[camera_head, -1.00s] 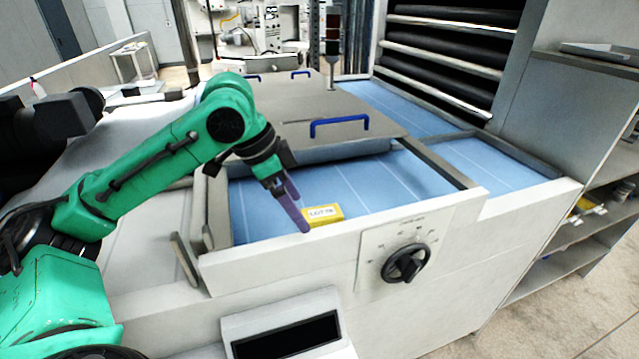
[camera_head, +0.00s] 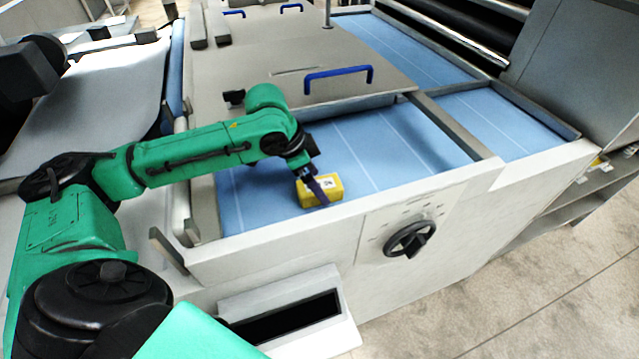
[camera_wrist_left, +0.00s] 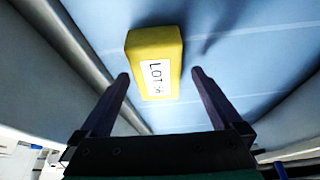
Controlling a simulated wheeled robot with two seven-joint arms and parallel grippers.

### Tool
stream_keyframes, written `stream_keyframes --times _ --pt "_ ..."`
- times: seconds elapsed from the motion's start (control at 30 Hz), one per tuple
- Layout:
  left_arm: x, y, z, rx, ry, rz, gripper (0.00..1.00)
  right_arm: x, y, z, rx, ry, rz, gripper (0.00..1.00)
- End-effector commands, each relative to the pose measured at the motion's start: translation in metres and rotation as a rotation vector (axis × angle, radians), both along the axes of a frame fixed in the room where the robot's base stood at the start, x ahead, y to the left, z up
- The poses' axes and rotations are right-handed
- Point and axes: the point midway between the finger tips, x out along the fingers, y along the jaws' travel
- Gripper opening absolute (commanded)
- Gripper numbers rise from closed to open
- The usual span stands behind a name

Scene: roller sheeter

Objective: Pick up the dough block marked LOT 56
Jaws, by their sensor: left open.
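The yellow dough block (camera_head: 332,187) rests on the blue belt, near the front wall of the machine. In the left wrist view the block (camera_wrist_left: 133,50) has a white label reading LOT with digits that look like 56. My left gripper (camera_head: 320,200) is at the block in the head view, its finger partly in front of the label. In the left wrist view the open left gripper (camera_wrist_left: 159,75) has one finger to each side of the block's near end, with gaps between fingers and block. My right gripper is not in view.
The blue belt (camera_head: 400,150) is clear around the block. A low white front wall (camera_head: 300,236) with a black dial (camera_head: 410,239) borders it. A grey cover with a blue handle (camera_head: 339,73) lies behind. A metal bar (camera_head: 455,128) crosses to the right.

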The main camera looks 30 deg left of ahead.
Motion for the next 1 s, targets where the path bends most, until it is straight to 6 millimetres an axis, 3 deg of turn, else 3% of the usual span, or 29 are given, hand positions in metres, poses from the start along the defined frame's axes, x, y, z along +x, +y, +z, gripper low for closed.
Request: stream_keyframes --times 0.17,1.0 --pt "0.006 -0.006 -0.017 0.0 -0.001 0.0 1.0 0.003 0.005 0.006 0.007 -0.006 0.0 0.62" --pt "0.006 -0.005 -0.022 0.001 -0.001 0.0 1.0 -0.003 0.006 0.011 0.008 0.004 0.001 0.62"
